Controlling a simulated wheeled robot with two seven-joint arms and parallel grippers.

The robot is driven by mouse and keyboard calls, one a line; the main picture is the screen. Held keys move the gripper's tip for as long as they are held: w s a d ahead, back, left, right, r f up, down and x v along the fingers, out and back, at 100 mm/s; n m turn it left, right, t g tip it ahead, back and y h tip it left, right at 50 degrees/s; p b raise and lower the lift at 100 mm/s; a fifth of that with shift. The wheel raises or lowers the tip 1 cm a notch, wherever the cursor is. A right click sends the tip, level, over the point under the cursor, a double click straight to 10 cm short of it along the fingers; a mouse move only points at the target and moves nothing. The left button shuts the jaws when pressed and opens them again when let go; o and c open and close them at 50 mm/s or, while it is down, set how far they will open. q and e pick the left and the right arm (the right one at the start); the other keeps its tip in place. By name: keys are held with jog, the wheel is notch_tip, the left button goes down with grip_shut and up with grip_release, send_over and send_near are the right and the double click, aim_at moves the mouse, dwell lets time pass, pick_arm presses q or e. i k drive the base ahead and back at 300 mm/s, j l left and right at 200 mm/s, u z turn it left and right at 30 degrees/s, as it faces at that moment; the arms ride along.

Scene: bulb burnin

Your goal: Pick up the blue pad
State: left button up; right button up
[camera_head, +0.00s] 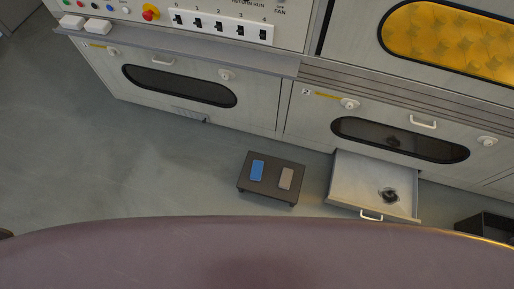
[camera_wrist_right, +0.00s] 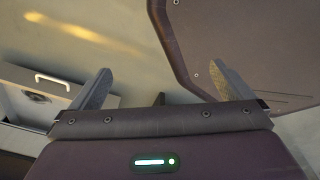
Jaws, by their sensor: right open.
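The blue pad (camera_head: 257,170) lies on the left part of a dark low stand (camera_head: 271,192) on the floor, in the head view. A beige-grey pad (camera_head: 286,179) lies beside it on the right. My right gripper (camera_wrist_right: 165,85) is open in the right wrist view, its two fingers wide apart, with nothing between them but floor and part of my own body. The blue pad does not show in the right wrist view. My left gripper is in neither view.
An open drawer (camera_head: 345,178) with a dark round item (camera_head: 389,195) stands right of the stand. A dark bin (camera_head: 484,224) is at the far right. Cabinets (camera_head: 190,85) with a switch panel (camera_head: 221,25) line the back. Floor left of the stand is clear.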

aim_at(258, 166)
jog(key=k, duration=0.7)
jog(key=j+z, duration=0.1)
jog(key=z, duration=0.95)
jog(key=u, duration=1.05)
